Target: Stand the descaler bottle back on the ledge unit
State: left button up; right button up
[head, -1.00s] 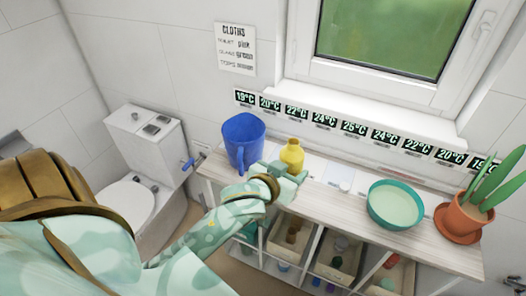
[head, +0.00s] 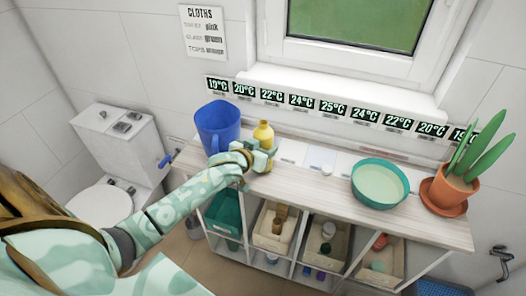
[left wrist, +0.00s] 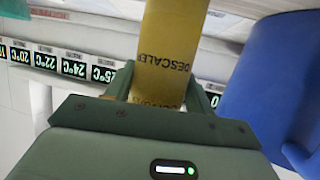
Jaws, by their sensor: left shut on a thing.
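The yellow descaler bottle (head: 263,132) is upright, in front of the wall at the left part of the ledge unit (head: 315,190), just right of the blue jug (head: 217,127). My left gripper (head: 258,158) is shut on the bottle's lower part. In the left wrist view the bottle (left wrist: 172,45) stands between the two fingers (left wrist: 160,92), with its "DESCALER" lettering showing. The fingers hide the bottle's base in the head view, and I cannot tell whether it touches the top. My right gripper is not in view.
The blue jug (left wrist: 275,85) is close beside the bottle. A teal bowl (head: 380,184) and a potted plant (head: 448,190) stand farther right on the ledge. Temperature labels (head: 333,107) line the wall. Bins fill the lower shelves.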

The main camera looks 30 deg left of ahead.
pick_arm(q)
jog(key=shift+f, duration=0.5)
jog(key=shift+r, duration=0.15)
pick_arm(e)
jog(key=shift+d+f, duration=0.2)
pick_arm(q)
jog(key=o, duration=1.2)
jog(key=shift+f, duration=0.2)
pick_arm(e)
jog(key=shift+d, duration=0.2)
pick_arm(q)
jog(key=shift+o, duration=0.2)
jog(key=shift+r, duration=0.25)
jog(key=p+v, duration=0.3)
jog(key=v, duration=0.9)
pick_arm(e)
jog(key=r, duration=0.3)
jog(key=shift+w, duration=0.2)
pick_arm(q)
jog(key=shift+d+f, duration=0.1)
jog(key=shift+f, duration=0.05)
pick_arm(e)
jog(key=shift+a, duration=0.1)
